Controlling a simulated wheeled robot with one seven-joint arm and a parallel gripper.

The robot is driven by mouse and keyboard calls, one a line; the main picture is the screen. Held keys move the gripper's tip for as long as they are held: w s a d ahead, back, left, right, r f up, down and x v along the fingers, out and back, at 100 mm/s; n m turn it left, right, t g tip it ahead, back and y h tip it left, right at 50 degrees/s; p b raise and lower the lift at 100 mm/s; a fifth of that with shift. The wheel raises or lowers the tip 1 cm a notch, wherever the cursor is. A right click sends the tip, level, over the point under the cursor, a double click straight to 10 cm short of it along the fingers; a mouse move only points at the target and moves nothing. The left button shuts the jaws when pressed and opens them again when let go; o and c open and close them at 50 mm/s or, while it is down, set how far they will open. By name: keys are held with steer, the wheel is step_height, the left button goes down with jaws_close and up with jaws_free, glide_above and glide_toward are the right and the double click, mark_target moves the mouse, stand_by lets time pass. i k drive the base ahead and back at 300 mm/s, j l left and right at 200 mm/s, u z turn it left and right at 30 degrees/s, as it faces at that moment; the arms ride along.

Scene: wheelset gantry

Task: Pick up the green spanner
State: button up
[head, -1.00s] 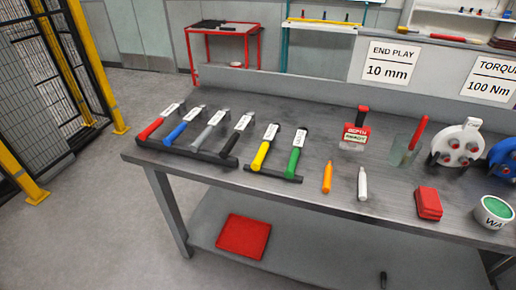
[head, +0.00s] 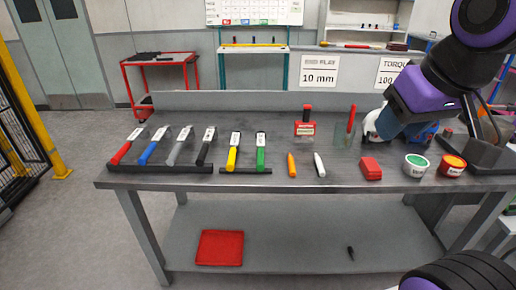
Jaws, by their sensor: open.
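The green spanner (head: 260,158) lies on the bench with its green handle toward the front edge and a white label on its upper part. It rests at the right end of a short dark rack (head: 233,171), beside the yellow-handled spanner (head: 232,158). My purple and dark arm reaches in at the upper right, far to the right of the green spanner. I cannot make out my gripper's jaws. Nothing covers the green spanner.
Red, blue, grey and black-handled tools stand in a longer rack (head: 160,169) to the left. An orange marker (head: 292,165), a white marker (head: 320,165) and a red block (head: 371,169) lie to the right. Tubs (head: 416,167) stand beyond. The bench front (head: 275,184) is clear.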

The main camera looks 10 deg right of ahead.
mark_target(260, 137)
steer(key=i+j+z, duration=0.8)
steer(key=j+z, duration=0.25)
steer(key=j, duration=0.2)
